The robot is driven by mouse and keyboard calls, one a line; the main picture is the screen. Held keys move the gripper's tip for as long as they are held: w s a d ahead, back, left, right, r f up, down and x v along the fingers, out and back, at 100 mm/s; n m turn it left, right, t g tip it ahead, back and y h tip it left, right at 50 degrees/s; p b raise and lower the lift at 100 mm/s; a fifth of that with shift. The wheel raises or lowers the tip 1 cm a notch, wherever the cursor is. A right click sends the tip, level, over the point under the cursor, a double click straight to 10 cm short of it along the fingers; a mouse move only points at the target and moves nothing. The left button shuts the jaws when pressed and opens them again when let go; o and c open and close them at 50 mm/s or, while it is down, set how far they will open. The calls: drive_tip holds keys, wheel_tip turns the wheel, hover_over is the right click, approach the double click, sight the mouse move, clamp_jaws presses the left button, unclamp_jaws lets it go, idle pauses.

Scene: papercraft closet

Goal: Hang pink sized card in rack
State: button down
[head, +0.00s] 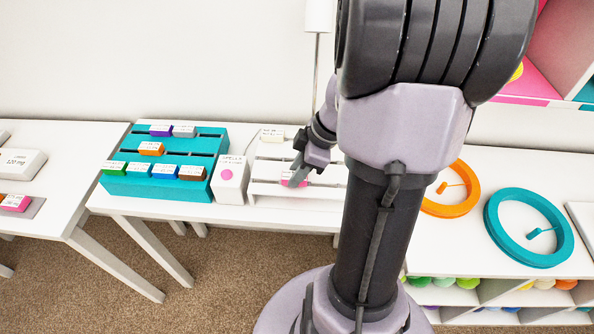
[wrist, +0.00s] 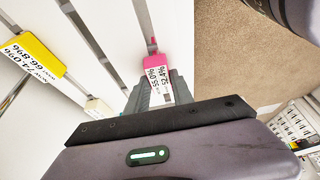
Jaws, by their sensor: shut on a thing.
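The pink card (wrist: 154,59) has a pink top edge and a white label with printed percentages. My gripper (wrist: 152,88) is shut on it, with the dark fingers on either side of the label. In the head view the pink card (head: 302,182) is at the front row of the white slotted rack (head: 262,187), with my gripper (head: 293,178) partly covering it. I cannot tell whether its lower edge sits in a slot. The rack also fills the left of the wrist view (wrist: 104,30), with dark slots. My arm hides the rack's right side.
A white box with a pink dot (head: 230,180) stands left of the rack. Further left is a teal rack (head: 130,183) holding several coloured cards. In the wrist view a yellow card (wrist: 37,54) is on the white rack. Orange (head: 447,208) and teal rings (head: 500,240) lie right of my arm.

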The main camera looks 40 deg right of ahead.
drive_tip(key=c, duration=1)
unclamp_jaws()
drive_tip(key=shift+f, duration=0.1)
drive_tip(key=p+v, duration=0.8)
drive_tip(key=v, duration=0.9)
drive_tip(key=shift+r, duration=0.25)
